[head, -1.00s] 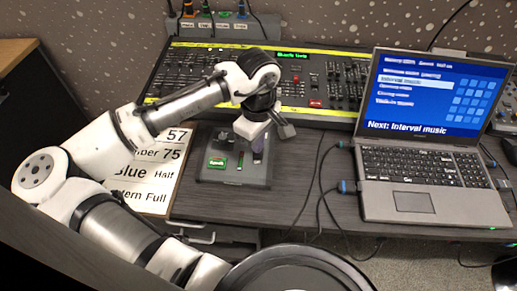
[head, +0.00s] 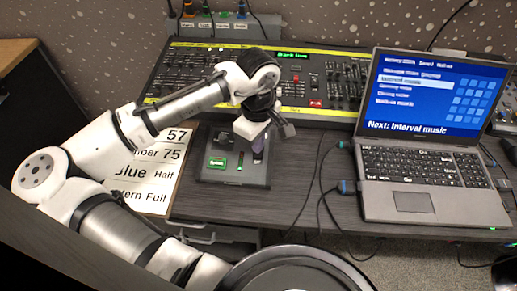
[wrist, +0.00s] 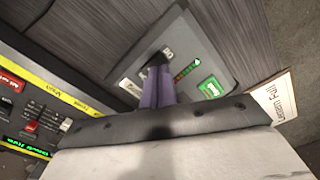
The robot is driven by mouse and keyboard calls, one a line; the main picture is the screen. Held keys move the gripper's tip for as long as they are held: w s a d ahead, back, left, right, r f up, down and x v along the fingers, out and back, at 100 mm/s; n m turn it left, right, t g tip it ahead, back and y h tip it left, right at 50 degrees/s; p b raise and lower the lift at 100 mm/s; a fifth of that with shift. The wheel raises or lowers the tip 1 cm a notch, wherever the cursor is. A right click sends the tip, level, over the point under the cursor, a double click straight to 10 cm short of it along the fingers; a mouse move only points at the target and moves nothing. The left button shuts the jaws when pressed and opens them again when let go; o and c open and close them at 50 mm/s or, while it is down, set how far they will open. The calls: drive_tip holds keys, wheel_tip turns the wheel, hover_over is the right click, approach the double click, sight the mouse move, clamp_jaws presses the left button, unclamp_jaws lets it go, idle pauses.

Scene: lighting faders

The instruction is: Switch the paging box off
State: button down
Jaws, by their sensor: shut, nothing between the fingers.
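The paging box (head: 232,181) is a small dark grey box on the desk, in front of the lighting desk. A green labelled patch (head: 217,162) is on its left side, also visible in the wrist view (wrist: 210,87). A narrow strip with green and red (wrist: 187,70) lies beside that patch. My gripper (head: 258,152) is shut and empty over the right part of the box. In the wrist view its purple fingers (wrist: 155,88) point at a small pale part (wrist: 168,54) on the box, which they partly cover. I cannot tell whether they touch it, or its position.
The lighting desk (head: 187,72) with many faders stands behind the box. A laptop (head: 415,202) stands to the right, with cables (head: 318,190) running between it and the box. A printed sheet (head: 150,198) lies to the left, under my arm. Bare desk (head: 292,175) shows right of the box.

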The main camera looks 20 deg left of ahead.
drive_tip(key=shift+f+b, duration=0.6)
drive_tip(key=shift+f, duration=0.5)
idle(0.4)
drive_tip(key=shift+r, duration=0.15)
wheel_tip(320, 180, up, 7)
drive_tip(key=p, duration=0.7)
idle(0.5)
